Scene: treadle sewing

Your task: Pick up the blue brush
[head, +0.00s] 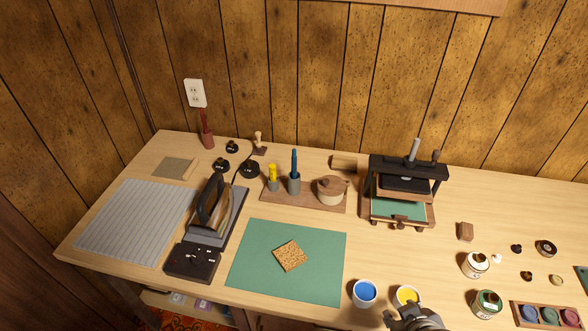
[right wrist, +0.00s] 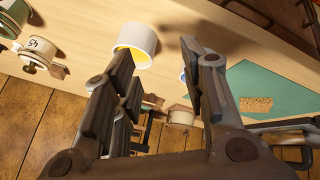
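The blue brush (head: 294,160) stands upright in a grey holder (head: 294,185) on a wooden tray (head: 318,205) at the back middle of the table. My right gripper (head: 420,318) is at the bottom edge of the head view, in front of the tray and to its right, well apart from the brush. In the right wrist view its two fingers (right wrist: 157,55) are spread with nothing between them. A white cup with yellow inside (right wrist: 137,44) is beyond the left finger. The brush cannot be made out in the wrist view. My left gripper is not in view.
A yellow brush (head: 272,173) and a lidded pot (head: 331,190) flank the blue brush. A press (head: 408,170) stands to the right, an iron (head: 213,205) to the left. A blue paint cup (head: 364,293) and a yellow one (head: 407,296) are near my right gripper.

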